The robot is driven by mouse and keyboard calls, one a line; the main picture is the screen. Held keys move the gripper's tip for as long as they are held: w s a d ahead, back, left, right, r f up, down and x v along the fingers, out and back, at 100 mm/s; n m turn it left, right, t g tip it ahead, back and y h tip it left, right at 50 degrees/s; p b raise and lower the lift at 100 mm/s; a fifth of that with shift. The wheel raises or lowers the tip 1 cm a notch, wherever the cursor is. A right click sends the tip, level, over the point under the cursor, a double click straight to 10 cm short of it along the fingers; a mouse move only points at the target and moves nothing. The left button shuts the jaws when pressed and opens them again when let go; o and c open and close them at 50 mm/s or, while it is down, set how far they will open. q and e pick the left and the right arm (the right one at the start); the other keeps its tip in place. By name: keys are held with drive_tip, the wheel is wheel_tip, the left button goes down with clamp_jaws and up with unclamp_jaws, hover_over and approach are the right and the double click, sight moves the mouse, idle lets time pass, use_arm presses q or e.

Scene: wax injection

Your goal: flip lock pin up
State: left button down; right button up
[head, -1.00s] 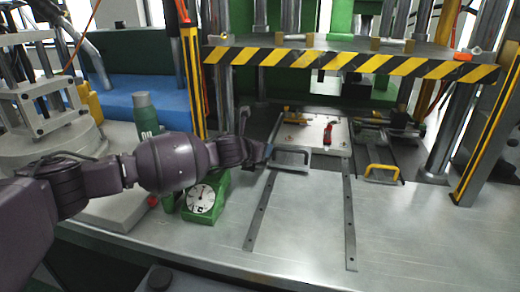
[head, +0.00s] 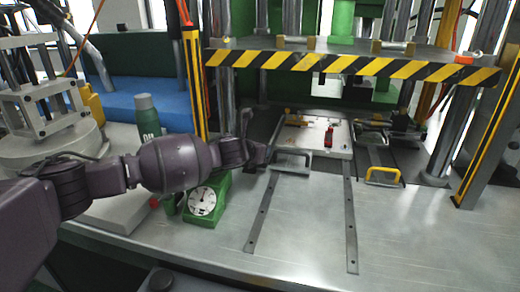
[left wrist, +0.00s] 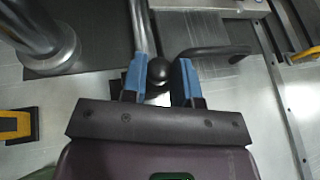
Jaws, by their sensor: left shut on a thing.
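In the left wrist view, my left gripper (left wrist: 160,82) has its blue fingertips on either side of a black ball knob (left wrist: 159,70). A grey metal rod (left wrist: 139,28) runs away from the knob; it looks like the lock pin's lever, though its pivot is hidden. In the head view, my left gripper (head: 262,155) is at the left of the grey mold handle (head: 291,160), and the knob is hard to make out. A thin upright metal bar (head: 246,120) stands just behind the gripper. My right gripper is not in view.
A white-topped mold plate (head: 310,128) with a red clamp (head: 328,138) lies under the striped press plate (head: 350,62). A yellow handle (head: 383,176) is to its right. A green dial gauge (head: 202,200) stands below my left arm. The front table between the rails (head: 351,215) is clear.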

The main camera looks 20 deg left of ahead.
sight(259, 168)
use_arm(q)
wheel_tip(259, 168, up, 3)
drive_tip(key=shift+r+p, duration=0.15)
drive_tip(key=shift+p, duration=0.6)
drive_tip(key=shift+f, duration=0.2)
drive_tip(key=c, duration=0.9)
unclamp_jaws()
drive_tip(key=shift+f, duration=0.15)
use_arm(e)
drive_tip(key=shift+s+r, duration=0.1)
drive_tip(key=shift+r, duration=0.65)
use_arm(q)
drive_tip(key=shift+s+a+r, duration=0.1)
drive_tip(key=shift+s+r, duration=0.1)
drive_tip(key=shift+s, duration=0.05)
drive_tip(key=p+v, duration=0.3)
drive_tip(key=v, duration=0.7)
drive_tip(key=shift+s+f, duration=0.1)
drive_tip(key=shift+s, duration=0.05)
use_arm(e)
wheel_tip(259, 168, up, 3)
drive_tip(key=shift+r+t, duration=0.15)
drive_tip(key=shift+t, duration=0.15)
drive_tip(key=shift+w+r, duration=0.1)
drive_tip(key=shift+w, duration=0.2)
